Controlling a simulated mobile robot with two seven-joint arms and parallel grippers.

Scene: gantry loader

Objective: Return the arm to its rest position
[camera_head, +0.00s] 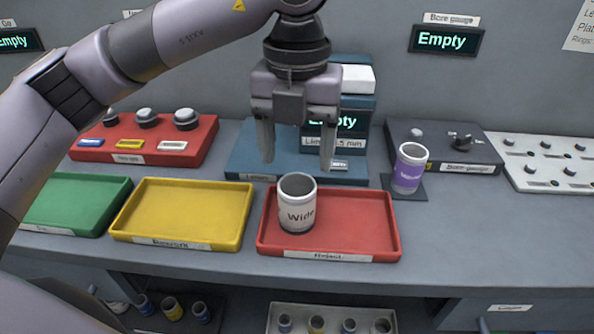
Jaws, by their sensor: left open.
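My left gripper (297,162) is open and empty. Its arm comes in from the left, and its two fingers point down above the back of the red tray (360,222) labelled "Reject". A white cup marked "Wide" (297,204) stands upright in that tray, towards its left side, apart from the fingers in the picture. The fingers show in front of the blue gauge (245,155) and partly hide it and its "Empty" display (347,122). My right gripper is not in view.
A yellow tray (183,242) and a green tray (75,229) stand to the left. A purple-banded cup (408,169) stands before the bore gauge (440,150). A red button box (200,150) is behind the trays. A white pegboard (545,150) is at right. The counter's right front is clear.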

